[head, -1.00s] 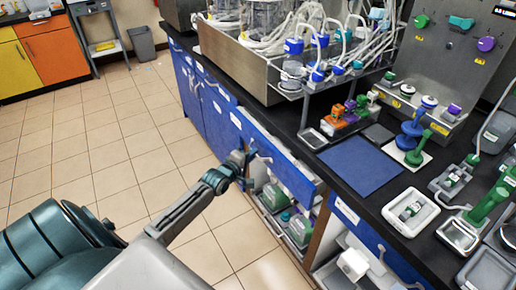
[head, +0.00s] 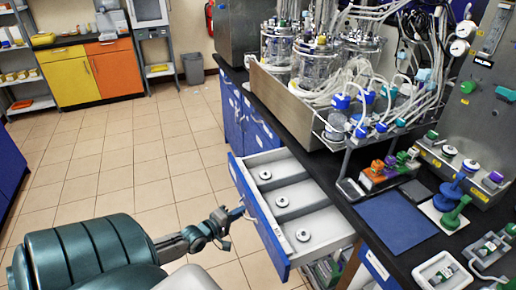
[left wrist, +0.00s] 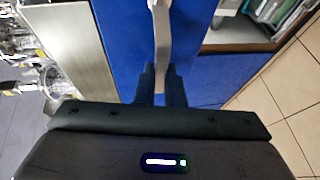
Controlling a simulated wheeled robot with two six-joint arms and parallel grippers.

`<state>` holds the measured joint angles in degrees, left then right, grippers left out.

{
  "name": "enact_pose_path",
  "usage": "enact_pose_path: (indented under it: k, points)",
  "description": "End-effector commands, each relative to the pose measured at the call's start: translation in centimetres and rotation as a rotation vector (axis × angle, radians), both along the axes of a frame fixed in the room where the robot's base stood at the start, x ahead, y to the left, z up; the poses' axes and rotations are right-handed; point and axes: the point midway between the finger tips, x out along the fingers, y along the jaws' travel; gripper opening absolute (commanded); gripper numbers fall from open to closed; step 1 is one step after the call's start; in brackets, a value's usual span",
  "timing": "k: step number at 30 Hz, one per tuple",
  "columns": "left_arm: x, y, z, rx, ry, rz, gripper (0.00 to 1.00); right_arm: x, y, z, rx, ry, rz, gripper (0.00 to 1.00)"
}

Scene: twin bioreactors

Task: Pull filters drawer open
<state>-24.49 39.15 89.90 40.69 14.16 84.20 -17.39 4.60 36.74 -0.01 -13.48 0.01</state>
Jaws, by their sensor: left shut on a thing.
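The drawer (head: 265,222) with a blue front stands pulled out from the bench toward my left arm. Its white inside has three compartments with small round white pieces in them. A small label on its front is too small to read. My left gripper (head: 240,212) is at the drawer front, shut on its handle. In the left wrist view, the fingers of the gripper (left wrist: 162,88) close around the pale handle bar (left wrist: 162,45), with the blue drawer front (left wrist: 198,40) behind. My right gripper is not in view.
The black bench top (head: 330,165) carries bioreactor vessels (head: 313,65), a blue mat (head: 395,222) and a rack of coloured caps (head: 385,172). Another blue drawer front (head: 375,272) is at the lower right. The tiled floor (head: 130,170) on the left is clear.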

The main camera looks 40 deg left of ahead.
Motion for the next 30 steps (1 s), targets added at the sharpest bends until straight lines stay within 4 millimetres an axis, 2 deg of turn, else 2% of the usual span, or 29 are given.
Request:
enact_pose_path:
  k: [1,3,12,18,29,30]
  points:
    - [-1.4,0.5,-0.1,0.002,0.01,0.0,0.0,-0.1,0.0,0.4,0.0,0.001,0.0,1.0]
    - [-2.7,1.0,-0.1,0.001,0.009,0.001,0.0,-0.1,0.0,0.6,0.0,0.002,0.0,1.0]
    - [-6.4,2.6,-0.2,0.0,0.007,0.002,0.0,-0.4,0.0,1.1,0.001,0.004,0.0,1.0]
    - [-7.1,2.9,-0.1,-0.001,0.004,0.0,0.0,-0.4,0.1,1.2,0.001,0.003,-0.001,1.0]
    - [-7.1,2.9,-0.1,-0.001,0.003,0.0,0.0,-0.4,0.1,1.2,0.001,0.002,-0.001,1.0]
    - [-7.1,2.9,-0.1,-0.001,0.003,0.0,0.17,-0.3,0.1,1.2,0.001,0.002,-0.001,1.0]
